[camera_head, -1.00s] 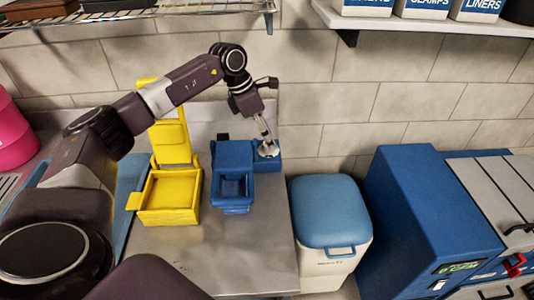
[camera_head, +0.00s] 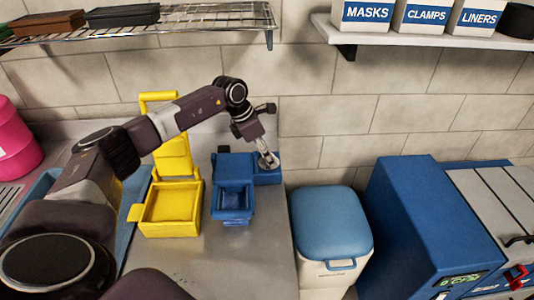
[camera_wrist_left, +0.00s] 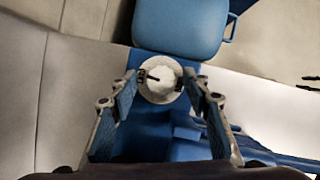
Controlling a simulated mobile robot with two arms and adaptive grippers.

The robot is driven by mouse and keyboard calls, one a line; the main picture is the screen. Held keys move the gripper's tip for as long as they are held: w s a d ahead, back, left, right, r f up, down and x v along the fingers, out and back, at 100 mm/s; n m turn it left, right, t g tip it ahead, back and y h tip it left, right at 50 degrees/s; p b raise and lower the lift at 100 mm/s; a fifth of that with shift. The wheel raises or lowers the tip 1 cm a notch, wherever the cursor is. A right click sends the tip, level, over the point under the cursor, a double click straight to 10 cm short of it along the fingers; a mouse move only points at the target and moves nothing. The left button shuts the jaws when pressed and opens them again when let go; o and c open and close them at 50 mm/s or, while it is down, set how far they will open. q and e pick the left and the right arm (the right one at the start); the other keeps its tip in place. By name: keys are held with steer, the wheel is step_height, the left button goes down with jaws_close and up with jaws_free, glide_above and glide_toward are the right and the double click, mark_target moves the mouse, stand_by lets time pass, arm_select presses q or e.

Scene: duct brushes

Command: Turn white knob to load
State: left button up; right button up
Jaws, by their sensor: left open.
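The white knob (camera_wrist_left: 160,80) sits on a round pale dial plate on top of the blue device (camera_head: 233,190). In the left wrist view it has a dark pointer mark and small dark labels beside it that I cannot read. My left gripper (camera_wrist_left: 158,100) is open, its two fingers on either side of the knob in that view. In the head view my left gripper (camera_head: 268,163) points down over the dial and partly hides it. I cannot tell whether the fingers touch the knob. My right gripper is not in view.
A yellow bin-like device (camera_head: 172,212) stands left of the blue device on the metal counter (camera_head: 235,262). A blue-lidded white bin (camera_head: 330,222) and a large blue machine (camera_head: 420,225) stand to the right. A wire rack (camera_head: 190,22) and a shelf (camera_head: 430,38) with boxes are above.

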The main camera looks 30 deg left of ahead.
arm_select(q)
steer(key=c, duration=1.1)
steer(key=shift+n+y, duration=0.3)
steer(key=shift+n, duration=0.4)
steer(key=shift+c, duration=0.2)
steer(key=o, duration=1.1)
steer(key=shift+o, duration=0.2)
steer(key=v, duration=1.2)
steer(key=shift+s, duration=0.15)
steer(key=shift+d+f, duration=0.1)
